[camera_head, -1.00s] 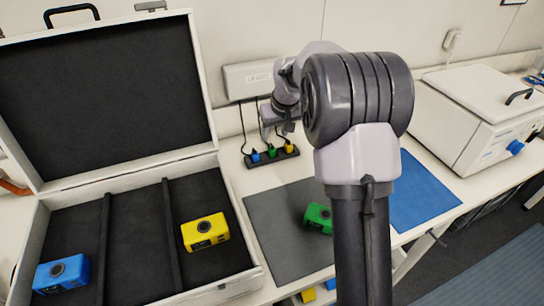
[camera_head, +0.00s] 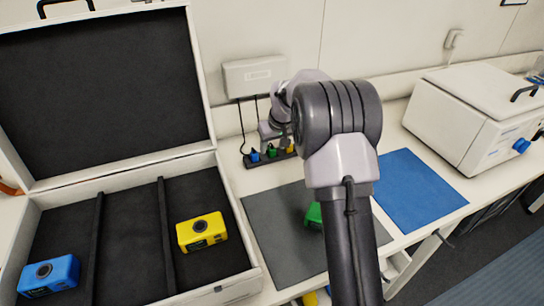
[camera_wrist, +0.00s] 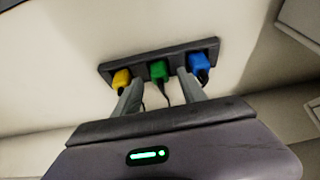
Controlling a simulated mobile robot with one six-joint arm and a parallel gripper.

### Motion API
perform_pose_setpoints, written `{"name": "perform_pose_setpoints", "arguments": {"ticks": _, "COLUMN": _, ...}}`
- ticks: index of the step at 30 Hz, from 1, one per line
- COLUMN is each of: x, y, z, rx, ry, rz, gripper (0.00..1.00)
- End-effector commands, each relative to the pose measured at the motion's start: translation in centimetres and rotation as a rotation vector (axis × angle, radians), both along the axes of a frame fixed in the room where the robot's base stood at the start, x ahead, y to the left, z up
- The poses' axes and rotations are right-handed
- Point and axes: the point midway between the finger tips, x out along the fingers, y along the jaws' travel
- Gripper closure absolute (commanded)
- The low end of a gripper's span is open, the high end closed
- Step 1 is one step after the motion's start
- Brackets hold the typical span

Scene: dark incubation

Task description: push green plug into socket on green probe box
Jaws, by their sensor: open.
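The green plug (camera_head: 271,151) stands in the dark plug holder (camera_head: 248,165) by the wall, between a blue plug (camera_head: 254,155) and a yellow plug (camera_head: 290,149). In the wrist view, the green plug (camera_wrist: 158,70) lies ahead between the open fingers of my gripper (camera_wrist: 159,77), with its cable hanging down. I cannot tell whether the fingers touch it. The green probe box (camera_head: 313,215) lies on the grey mat (camera_head: 265,225), mostly hidden behind my arm; its socket is not visible.
An open case (camera_head: 130,225) on the left holds a blue box (camera_head: 50,275) and a yellow box (camera_head: 202,232). A wall unit (camera_head: 255,76) is above the plug holder. A blue mat (camera_head: 420,190) is clear. A white incubator (camera_head: 470,110) stands right.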

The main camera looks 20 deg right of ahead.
Motion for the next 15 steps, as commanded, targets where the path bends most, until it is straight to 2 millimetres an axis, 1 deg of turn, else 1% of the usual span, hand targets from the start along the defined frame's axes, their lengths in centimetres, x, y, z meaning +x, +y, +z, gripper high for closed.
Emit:
{"name": "perform_pose_setpoints", "arguments": {"ticks": 1, "x": 0.18, "y": 0.03, "z": -0.65, "rx": 0.001, "ry": 0.0, "rz": 0.0, "gripper": 0.51}}
{"name": "perform_pose_setpoints", "arguments": {"ticks": 10, "x": 0.25, "y": 0.03, "z": -0.47, "rx": 0.0, "ry": -0.001, "rz": 0.0, "gripper": 0.51}}
{"name": "perform_pose_setpoints", "arguments": {"ticks": 11, "x": 0.25, "y": 0.03, "z": -0.47, "rx": 0.0, "ry": -0.001, "rz": 0.001, "gripper": 0.53}}
{"name": "perform_pose_setpoints", "arguments": {"ticks": 12, "x": 0.25, "y": 0.03, "z": -0.47, "rx": 0.0, "ry": -0.001, "rz": 0.001, "gripper": 0.61}}
{"name": "perform_pose_setpoints", "arguments": {"ticks": 14, "x": 0.25, "y": 0.03, "z": -0.47, "rx": 0.0, "ry": -0.001, "rz": 0.001, "gripper": 0.72}}
{"name": "perform_pose_setpoints", "arguments": {"ticks": 15, "x": 0.25, "y": 0.03, "z": -0.47, "rx": 0.0, "ry": -0.001, "rz": 0.001, "gripper": 0.8}}
